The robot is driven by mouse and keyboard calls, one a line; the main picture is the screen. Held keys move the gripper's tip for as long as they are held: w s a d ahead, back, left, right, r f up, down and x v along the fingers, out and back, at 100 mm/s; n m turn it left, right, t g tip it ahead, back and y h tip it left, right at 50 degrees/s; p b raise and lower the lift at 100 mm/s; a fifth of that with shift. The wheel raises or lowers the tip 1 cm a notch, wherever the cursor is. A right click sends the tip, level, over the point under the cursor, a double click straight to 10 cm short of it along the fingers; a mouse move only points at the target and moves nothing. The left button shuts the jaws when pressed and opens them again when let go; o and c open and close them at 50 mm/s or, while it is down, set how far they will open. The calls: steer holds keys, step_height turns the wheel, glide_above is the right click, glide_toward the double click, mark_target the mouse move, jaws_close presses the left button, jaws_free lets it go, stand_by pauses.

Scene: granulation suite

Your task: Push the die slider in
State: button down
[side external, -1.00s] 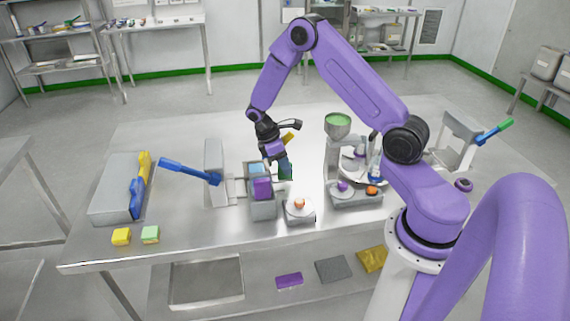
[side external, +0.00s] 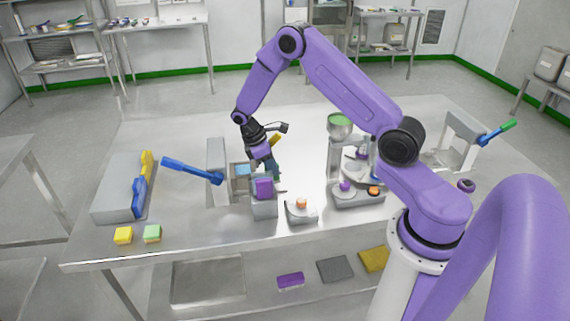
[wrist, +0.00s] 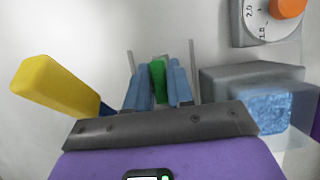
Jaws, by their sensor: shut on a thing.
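The die slider looks to be the grey block (wrist: 225,84) with a blue fill (wrist: 275,112), right of my fingers in the wrist view. In the side view its blue fill (side external: 242,169) shows just left of my gripper (side external: 276,179), near the grey upright (side external: 216,165) with a blue lever (side external: 190,170). In the wrist view my gripper (wrist: 158,85) is shut, its blue fingers on either side of a narrow green handle (wrist: 158,80). Whether the handle joins the block is hidden. A yellow bar (wrist: 52,85) stands close on the left.
A grey box with a purple top (side external: 263,187) stands in front of my gripper. A dial unit with an orange knob (side external: 301,203) sits to its right. A hopper stand (side external: 339,124) is further right. Yellow (side external: 123,235) and green (side external: 152,233) blocks lie at front left.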

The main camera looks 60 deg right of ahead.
steer(key=w+a, duration=0.2)
steer(key=shift+w+a, duration=0.25)
steer(key=shift+w, duration=0.05)
steer(key=c, duration=1.1)
jaws_free()
steer(key=v, duration=1.7)
steer(key=shift+r, duration=0.25)
